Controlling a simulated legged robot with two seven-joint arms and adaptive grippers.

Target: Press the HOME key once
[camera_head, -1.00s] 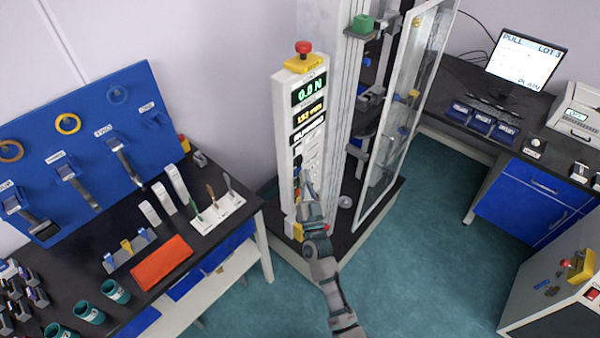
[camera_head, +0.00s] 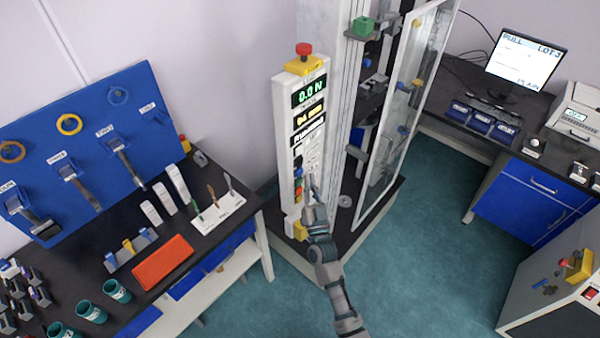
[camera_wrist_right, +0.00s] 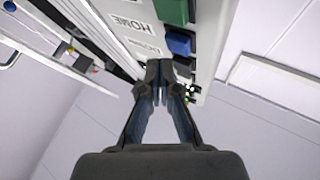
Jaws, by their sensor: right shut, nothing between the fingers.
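The tall white control panel (camera_head: 284,140) of the test machine carries a green force readout of 0.0 N (camera_head: 310,92) and a yellow readout (camera_head: 310,115) below it. My right gripper (camera_head: 311,180) is shut and empty, in front of the lower keys. My left gripper is out of view.
A red emergency button (camera_head: 304,48) tops the panel. The machine's clear door (camera_head: 405,115) stands open to the right.

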